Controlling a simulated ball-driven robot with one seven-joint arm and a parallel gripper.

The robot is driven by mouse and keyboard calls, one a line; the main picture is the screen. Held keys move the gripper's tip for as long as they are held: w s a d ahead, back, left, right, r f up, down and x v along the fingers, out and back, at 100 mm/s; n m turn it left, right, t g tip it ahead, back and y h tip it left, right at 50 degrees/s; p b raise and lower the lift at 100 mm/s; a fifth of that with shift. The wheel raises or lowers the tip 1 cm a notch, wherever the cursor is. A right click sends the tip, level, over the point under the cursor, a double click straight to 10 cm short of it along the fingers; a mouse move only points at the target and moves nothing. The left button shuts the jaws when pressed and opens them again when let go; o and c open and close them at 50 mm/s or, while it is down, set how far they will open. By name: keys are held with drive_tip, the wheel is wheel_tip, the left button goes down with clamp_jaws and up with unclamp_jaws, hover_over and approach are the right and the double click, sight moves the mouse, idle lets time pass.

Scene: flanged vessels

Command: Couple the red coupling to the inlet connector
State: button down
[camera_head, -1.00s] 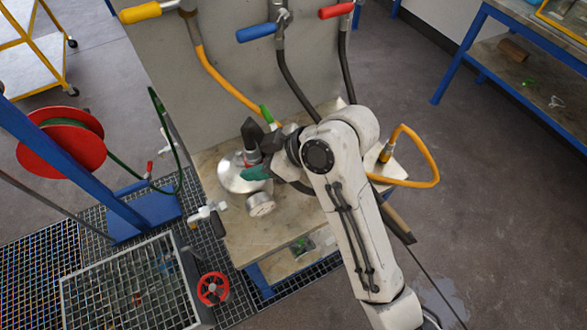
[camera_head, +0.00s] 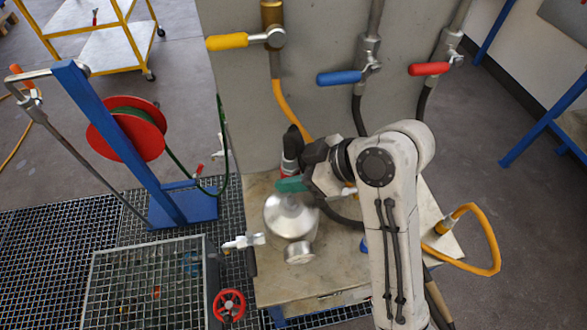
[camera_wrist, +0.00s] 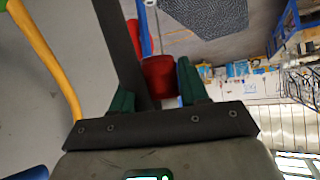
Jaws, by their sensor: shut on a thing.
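A red coupling (camera_wrist: 160,78) is held between the green fingertips of my gripper (camera_wrist: 157,92) in the wrist view. In the head view my gripper (camera_head: 291,184) shows at the back edge of a silver vessel (camera_head: 289,214). Only a sliver of red shows there, just above the green finger. A dark elbow-shaped piece (camera_head: 293,141) rises above the gripper. I cannot pick out the inlet connector for sure; the gripper and arm cover part of the area behind the vessel. I cannot tell whether the coupling touches anything there.
The vessel stands on a worn bench (camera_head: 285,287) with a grey panel behind. Yellow (camera_head: 227,41), blue (camera_head: 338,77) and red (camera_head: 430,69) valve handles line the panel. An orange hose (camera_head: 489,237) loops at the right. A red hose reel (camera_head: 126,130) stands at the left.

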sight(293, 197)
drive_tip(key=shift+f+b, duration=1.45)
drive_tip(key=shift+f, duration=1.2)
drive_tip(key=shift+f+b, duration=0.75)
drive_tip(key=shift+f, duration=1.05)
drive_tip(key=shift+c, duration=2.4)
unclamp_jaws()
drive_tip(key=shift+d, duration=0.1)
drive_tip(key=b+v, duration=0.1)
drive_tip(key=v, duration=0.9)
drive_tip(key=shift+d+r, duration=0.2)
drive_tip(key=shift+r, duration=0.1)
drive_tip(key=shift+s, duration=0.15)
